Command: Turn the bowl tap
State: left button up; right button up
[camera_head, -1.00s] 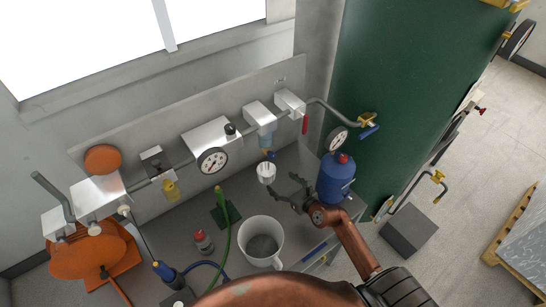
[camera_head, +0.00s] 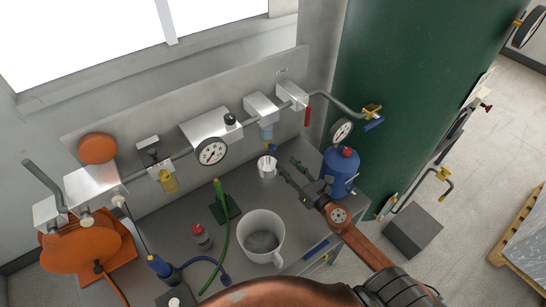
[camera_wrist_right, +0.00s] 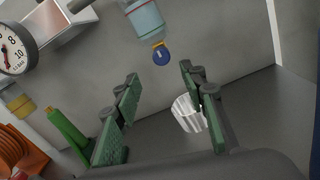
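The bowl tap is a small blue knob (camera_head: 271,148) under a clear pale-blue bowl (camera_head: 265,131), which hangs from a white block on the back panel. In the right wrist view the tap (camera_wrist_right: 161,55) and bowl (camera_wrist_right: 146,18) show up close, the tap lying just beyond the fingertips and between them in the picture. My right gripper (camera_head: 290,167) is open and empty, with green finger pads apart, to the lower right of the tap. It also shows in the right wrist view (camera_wrist_right: 160,78). No contact with the tap shows. My left gripper is out of view.
A small white cup (camera_head: 267,172) stands below the tap, close to my right fingers. A blue canister (camera_head: 339,172) stands right of the gripper. A large white mug (camera_head: 261,238) and a green hose (camera_head: 226,220) are nearer. A gauge (camera_head: 211,151) is left.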

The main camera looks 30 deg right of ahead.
aim_at(275, 151)
jog(key=w+p, duration=0.1)
jog(key=w, duration=0.5)
jog(key=shift+w+a+r, duration=0.1)
jog(key=shift+w+r, duration=0.05)
jog(key=shift+w, duration=0.65)
jog(key=shift+a, duration=0.1)
jog(key=shift+c, duration=0.6)
